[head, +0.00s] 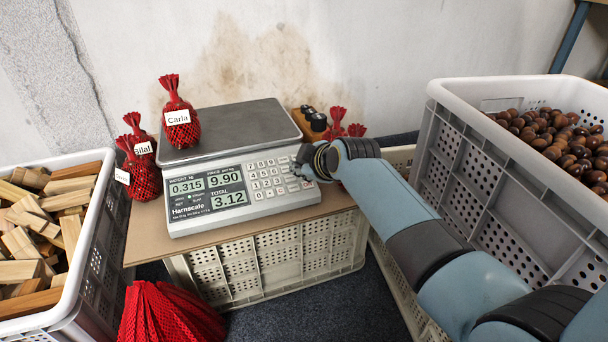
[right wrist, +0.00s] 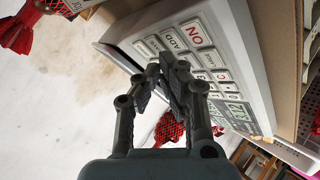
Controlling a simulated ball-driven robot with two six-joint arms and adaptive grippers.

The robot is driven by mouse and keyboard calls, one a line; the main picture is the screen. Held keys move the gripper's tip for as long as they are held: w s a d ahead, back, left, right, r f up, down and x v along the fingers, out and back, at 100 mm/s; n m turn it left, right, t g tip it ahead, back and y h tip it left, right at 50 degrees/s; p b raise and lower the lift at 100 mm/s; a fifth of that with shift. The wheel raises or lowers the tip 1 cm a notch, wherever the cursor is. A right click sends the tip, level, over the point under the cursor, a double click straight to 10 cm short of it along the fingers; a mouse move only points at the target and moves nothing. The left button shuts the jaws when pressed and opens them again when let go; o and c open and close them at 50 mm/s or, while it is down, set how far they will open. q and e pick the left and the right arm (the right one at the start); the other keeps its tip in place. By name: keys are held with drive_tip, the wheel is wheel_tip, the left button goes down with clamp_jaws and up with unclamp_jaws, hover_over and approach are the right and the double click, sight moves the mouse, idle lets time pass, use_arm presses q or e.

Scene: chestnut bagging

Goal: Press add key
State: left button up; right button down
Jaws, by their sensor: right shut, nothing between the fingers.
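The scale (head: 240,180) stands on a board, with its display lit and reading 0.315, 9.90 and 3.12. Its number keys (head: 267,177) show in the head view, but my right gripper (head: 303,166) covers part of the keypad's right side. In the right wrist view the ADD key (right wrist: 171,39) sits beside the red-lettered ON key (right wrist: 194,32). My right gripper (right wrist: 166,62) is shut and empty, its tips just below the ADD key in the picture. I cannot tell whether they touch the keypad. A red net bag labelled Carla (head: 177,118) sits on the scale's pan. My left gripper is out of view.
Red net bags (head: 146,180), two labelled, stand left of the scale. A crate of wood pieces (head: 90,262) is at the left, and a chestnut crate (head: 480,150) at the right. Red netting (head: 170,315) lies in front. Small dark weights (head: 317,122) sit behind the scale.

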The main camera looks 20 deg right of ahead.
drive_tip(key=shift+f, duration=0.1)
idle(0.5)
drive_tip(key=shift+w+f, duration=0.1)
drive_tip(key=shift+f, duration=0.15)
drive_tip(key=shift+w+f, duration=0.1)
drive_tip(key=shift+f, duration=0.25)
idle(0.6)
drive_tip(key=shift+r, duration=0.1)
drive_tip(key=shift+s+r+p, duration=0.25)
drive_tip(key=shift+r+p, duration=0.4)
